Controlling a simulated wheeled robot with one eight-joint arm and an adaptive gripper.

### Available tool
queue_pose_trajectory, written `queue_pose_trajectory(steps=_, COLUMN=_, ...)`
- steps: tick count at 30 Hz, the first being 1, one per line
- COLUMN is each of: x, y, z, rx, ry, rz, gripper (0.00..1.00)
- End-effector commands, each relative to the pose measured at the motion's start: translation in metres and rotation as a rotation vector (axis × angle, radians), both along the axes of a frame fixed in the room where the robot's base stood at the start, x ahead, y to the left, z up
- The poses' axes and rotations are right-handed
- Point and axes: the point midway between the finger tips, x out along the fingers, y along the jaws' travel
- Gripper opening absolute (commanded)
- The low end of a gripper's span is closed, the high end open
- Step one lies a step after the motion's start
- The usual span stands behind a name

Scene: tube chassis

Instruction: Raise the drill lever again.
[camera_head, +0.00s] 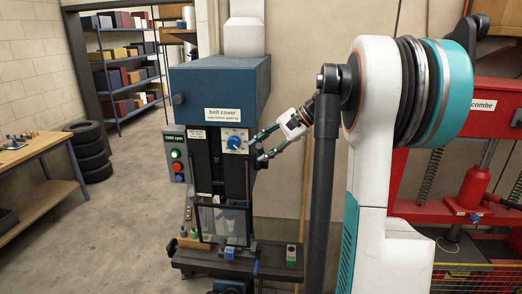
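The drill press (221,95) stands in the middle of the head view, with a dark blue head labelled "belt cover". My gripper (257,149) is at the right side of the drill head, just right of the blue dial (234,142). Its two fingers are spread apart and point left toward the drill. I cannot clearly make out the drill lever; part of it may be hidden at the fingertips or behind the drill's side. I cannot tell whether the fingers touch anything. A clear guard (222,220) hangs at the front above the drill's table (200,257).
A control box (177,158) with a green rpm display, a green button and a red button is on the drill's left. A red press (475,185) stands at the right behind my arm. Stacked tyres (90,150), a workbench (40,160) and shelves (125,75) are left. The floor between is clear.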

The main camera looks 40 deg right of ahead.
Motion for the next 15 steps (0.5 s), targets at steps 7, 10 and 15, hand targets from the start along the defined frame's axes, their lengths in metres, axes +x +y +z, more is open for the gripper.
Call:
queue_pose_trajectory(steps=7, x=-0.021, y=-0.021, z=0.024, rx=0.0, ry=0.001, rz=-0.004, gripper=0.38)
queue_pose_trajectory(steps=10, x=-0.028, y=-0.028, z=0.032, rx=-0.001, ry=0.0, rz=-0.004, gripper=0.38)
queue_pose_trajectory(steps=15, x=-0.037, y=-0.035, z=0.041, rx=0.0, ry=0.0, rz=-0.003, gripper=0.38)
